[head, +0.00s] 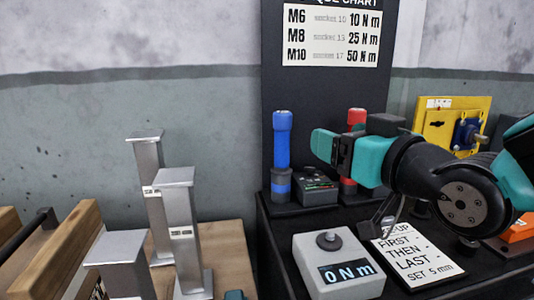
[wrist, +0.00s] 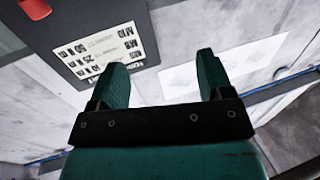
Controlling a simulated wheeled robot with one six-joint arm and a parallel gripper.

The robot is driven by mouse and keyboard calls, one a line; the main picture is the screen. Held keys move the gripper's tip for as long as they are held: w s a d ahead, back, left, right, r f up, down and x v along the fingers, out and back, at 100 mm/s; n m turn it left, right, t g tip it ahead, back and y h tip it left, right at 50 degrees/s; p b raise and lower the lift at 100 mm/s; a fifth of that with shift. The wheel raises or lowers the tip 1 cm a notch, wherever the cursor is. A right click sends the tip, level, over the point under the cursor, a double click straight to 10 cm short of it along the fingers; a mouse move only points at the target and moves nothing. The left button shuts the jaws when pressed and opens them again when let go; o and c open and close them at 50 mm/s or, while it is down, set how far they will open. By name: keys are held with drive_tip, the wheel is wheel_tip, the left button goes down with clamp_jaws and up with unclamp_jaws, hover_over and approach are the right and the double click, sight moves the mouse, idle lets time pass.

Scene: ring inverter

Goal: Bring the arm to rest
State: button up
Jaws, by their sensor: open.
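My gripper (wrist: 160,85) is open and empty in the wrist view, with its two green fingers apart and nothing between them. In the head view my gripper (head: 326,146) is seen from the side at the end of my arm, pointing left. It is raised above the black bench, in front of the dark torque chart board. The chart (head: 331,35) also shows tilted at the upper left of the wrist view (wrist: 100,55).
A blue-handled tool (head: 282,145) and a red-topped tool (head: 356,118) stand behind my gripper. A grey box reading 0 Nm (head: 338,268) and a white instruction card (head: 415,255) lie below. Metal posts (head: 182,225) stand at left. A yellow panel (head: 440,115) is behind my arm.

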drive_tip(key=s+f+g+h+b, duration=0.1)
drive_tip(key=s+f+g+b, duration=0.25)
drive_tip(key=f, duration=0.45)
drive_tip(key=s+f+g+h+b, duration=0.1)
drive_tip(key=s+f+g+b, duration=0.1)
drive_tip(key=f+g, duration=0.4)
drive_tip(key=s+d+f+n+g+h+b, duration=0.25)
drive_tip(key=s+f+g+b, duration=0.3)
drive_tip(key=s+f, duration=0.55)
wheel_tip(320, 180, up, 21)
drive_tip(key=s+g+p, duration=0.1)
drive_tip(key=p, duration=1.9)
drive_tip(key=shift+s+d+f+m+p, duration=0.15)
drive_tip(key=shift+s+d+m+p, duration=0.15)
drive_tip(key=shift+d+m, duration=0.1)
drive_tip(key=shift+y, duration=0.25)
